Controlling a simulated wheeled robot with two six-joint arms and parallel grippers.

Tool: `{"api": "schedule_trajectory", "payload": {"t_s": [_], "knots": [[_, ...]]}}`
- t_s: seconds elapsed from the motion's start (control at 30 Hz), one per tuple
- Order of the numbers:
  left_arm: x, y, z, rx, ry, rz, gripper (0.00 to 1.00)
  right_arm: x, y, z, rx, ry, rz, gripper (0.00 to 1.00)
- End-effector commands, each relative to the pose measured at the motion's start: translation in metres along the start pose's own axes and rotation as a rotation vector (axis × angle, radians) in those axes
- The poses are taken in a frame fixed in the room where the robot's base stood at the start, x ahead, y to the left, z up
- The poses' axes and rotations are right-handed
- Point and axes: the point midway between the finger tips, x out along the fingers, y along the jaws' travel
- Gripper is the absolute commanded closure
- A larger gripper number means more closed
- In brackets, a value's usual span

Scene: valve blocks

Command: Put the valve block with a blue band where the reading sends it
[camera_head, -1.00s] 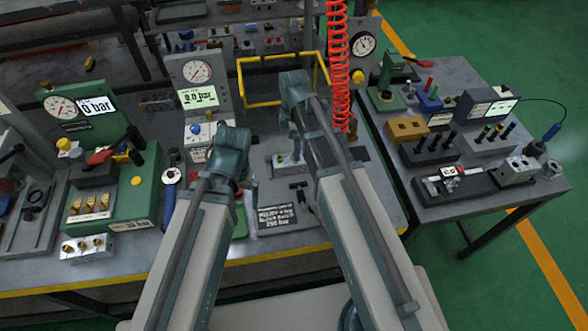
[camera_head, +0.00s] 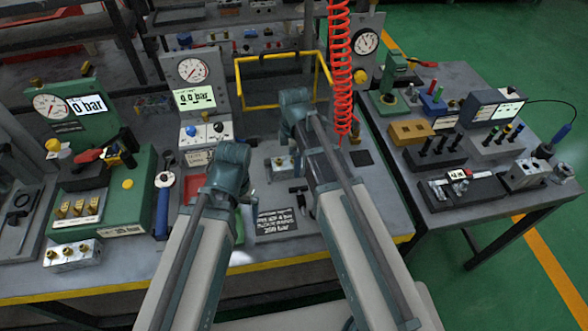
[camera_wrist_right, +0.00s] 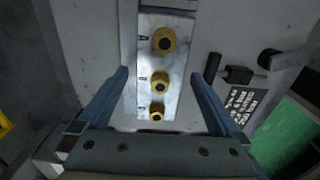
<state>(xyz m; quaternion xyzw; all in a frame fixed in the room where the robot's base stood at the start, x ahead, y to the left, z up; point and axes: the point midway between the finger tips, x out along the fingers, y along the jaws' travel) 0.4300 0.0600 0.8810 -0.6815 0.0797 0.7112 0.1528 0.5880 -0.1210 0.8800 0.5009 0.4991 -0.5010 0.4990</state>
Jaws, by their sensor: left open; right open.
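A small pale valve block (camera_head: 282,165) stands on the bench in the middle of the head view, with a bluish spot on it. My right gripper (camera_head: 296,112) is above and behind it. In the right wrist view a silvery block (camera_wrist_right: 158,70) with three brass fittings lies between the spread fingers of my right gripper (camera_wrist_right: 160,100), with gaps on both sides. No blue band shows there. My left gripper (camera_head: 229,168) hangs over the bench left of centre, its fingers mostly hidden by its arm. The middle gauge panel (camera_head: 193,68) reads 0.0 bar.
A green gauge station (camera_head: 125,190) reading 0 bar is at left, with a block (camera_head: 72,255) with brass fittings before it. A dark text plate (camera_head: 275,222) lies near the front edge. A yellow frame (camera_head: 285,104) and red coiled hose (camera_head: 340,70) stand behind. A second table (camera_head: 440,210) is at right.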

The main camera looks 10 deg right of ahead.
Motion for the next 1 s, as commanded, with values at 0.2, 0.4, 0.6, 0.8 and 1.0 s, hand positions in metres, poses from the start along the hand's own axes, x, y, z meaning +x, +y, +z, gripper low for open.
{"api": "schedule_trajectory", "payload": {"t_s": [0.2,0.4,0.6,0.8,1.0], "knots": [[-0.0010,-0.0001,0.0001,0.000,0.000,0.000,0.00,-0.0010,0.0001,0.0001,0.000,0.000,0.000,0.23],[-0.0009,-0.0001,0.0001,0.000,0.000,0.000,0.00,-0.0009,0.0000,0.0001,0.000,0.000,0.000,0.59],[-0.0009,-0.0001,0.0001,0.000,0.000,0.000,0.00,-0.0009,0.0000,0.0001,0.000,0.000,0.000,0.95],[-0.0009,-0.0001,0.0001,0.000,0.000,0.000,0.00,-0.0009,0.0001,0.0001,0.000,0.000,0.000,1.00],[-0.0014,-0.0001,0.0001,0.000,0.000,0.000,0.00,-0.0014,0.0002,0.0000,0.000,0.000,0.000,1.00]]}}
